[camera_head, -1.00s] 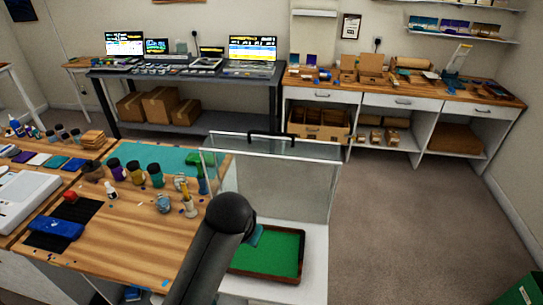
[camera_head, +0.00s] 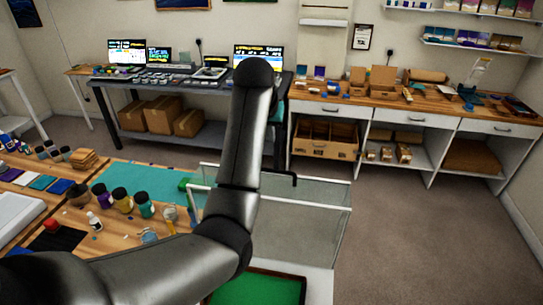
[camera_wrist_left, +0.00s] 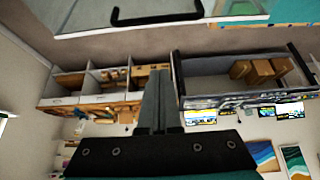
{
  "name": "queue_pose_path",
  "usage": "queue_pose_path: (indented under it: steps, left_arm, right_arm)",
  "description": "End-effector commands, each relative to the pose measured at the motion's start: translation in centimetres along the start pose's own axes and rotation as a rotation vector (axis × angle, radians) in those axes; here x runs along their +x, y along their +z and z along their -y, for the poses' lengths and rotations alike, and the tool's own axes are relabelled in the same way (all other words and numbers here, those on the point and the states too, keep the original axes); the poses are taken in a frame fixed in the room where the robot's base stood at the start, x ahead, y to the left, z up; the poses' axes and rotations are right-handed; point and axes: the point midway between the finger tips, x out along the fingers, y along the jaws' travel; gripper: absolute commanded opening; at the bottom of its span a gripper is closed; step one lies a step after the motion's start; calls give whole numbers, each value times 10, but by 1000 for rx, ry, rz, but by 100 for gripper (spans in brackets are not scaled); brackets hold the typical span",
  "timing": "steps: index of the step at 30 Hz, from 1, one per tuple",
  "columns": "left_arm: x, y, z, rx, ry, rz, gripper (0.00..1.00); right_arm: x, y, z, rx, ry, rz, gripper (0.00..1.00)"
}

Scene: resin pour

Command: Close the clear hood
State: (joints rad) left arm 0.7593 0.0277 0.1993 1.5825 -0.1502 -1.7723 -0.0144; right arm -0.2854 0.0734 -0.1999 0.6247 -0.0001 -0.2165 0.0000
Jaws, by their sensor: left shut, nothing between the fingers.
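The clear hood (camera_head: 310,225), with pale edges, stands raised behind the green tray (camera_head: 262,288). My left gripper (camera_wrist_left: 160,100) is shut and empty, apart from the handle. In the head view my left arm covers its fingers and part of the hood. My right gripper is not in view.
A wooden bench (camera_head: 120,232) with bottles and a teal mat (camera_head: 130,185) lies left of the hood. A dark bench with screens and a wooden counter (camera_head: 400,103) stand behind. The carpet (camera_head: 400,240) right of the hood is clear.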

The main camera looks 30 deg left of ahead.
Motion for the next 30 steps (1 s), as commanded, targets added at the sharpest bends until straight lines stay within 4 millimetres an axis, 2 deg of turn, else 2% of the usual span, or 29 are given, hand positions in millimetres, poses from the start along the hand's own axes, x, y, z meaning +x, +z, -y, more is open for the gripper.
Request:
queue_pose_path:
  steps: [1, 3, 6, 19, 30]
  left_arm:
    - [7, 2, 0, 0, 0, 6, 0]
    - [17, 2, 0, 0, 0, 7, 0]
    - [33, 2, 0, 0, 0, 7, 0]
    - [92, 2, 0, 0, 0, 4, 0]
    - [81, 33, 0, 0, 0, 1, 0]
  right_arm:
    - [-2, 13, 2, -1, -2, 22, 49]
    - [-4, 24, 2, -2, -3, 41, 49]
    - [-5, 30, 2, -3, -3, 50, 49]
    - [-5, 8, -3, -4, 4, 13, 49]
    - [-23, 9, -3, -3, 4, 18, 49]
